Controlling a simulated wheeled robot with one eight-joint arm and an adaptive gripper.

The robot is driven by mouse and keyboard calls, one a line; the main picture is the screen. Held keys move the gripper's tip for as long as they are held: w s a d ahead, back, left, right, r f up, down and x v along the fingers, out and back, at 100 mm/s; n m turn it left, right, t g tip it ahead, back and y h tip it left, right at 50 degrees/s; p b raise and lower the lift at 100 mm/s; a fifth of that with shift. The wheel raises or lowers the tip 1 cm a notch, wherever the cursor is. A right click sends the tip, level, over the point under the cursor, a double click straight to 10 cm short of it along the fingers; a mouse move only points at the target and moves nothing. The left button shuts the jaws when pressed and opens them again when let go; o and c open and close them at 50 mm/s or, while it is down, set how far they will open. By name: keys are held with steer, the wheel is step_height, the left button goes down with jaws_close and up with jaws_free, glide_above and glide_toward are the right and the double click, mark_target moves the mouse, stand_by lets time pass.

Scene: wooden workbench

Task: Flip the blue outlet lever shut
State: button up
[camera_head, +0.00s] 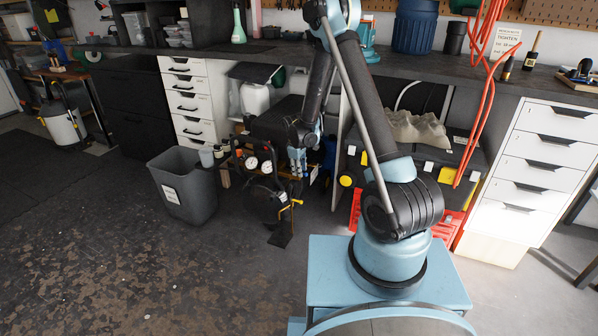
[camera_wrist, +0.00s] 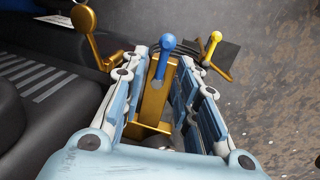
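The blue outlet lever (camera_wrist: 168,43) has a round blue knob on a short blue stem. It stands up from a brass-coloured block (camera_wrist: 153,103) in the wrist view. My gripper (camera_wrist: 166,65) has its two light blue fingers on either side of the lever and block, with gaps showing; it is open. I cannot tell whether either finger touches the block. In the head view my gripper (camera_head: 298,162) points down beside the dark machine with gauges (camera_head: 258,165) under the bench. I cannot make out the blue lever there.
A gold lever with a round knob (camera_wrist: 84,19) stands left of my fingers, and a yellow-knobbed lever (camera_wrist: 214,42) to the right. A black ribbed body (camera_wrist: 40,95) fills the left. A grey bin (camera_head: 183,190) stands left of the machine; the floor in front is clear.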

steer(key=shift+f, duration=0.3)
jaws_close()
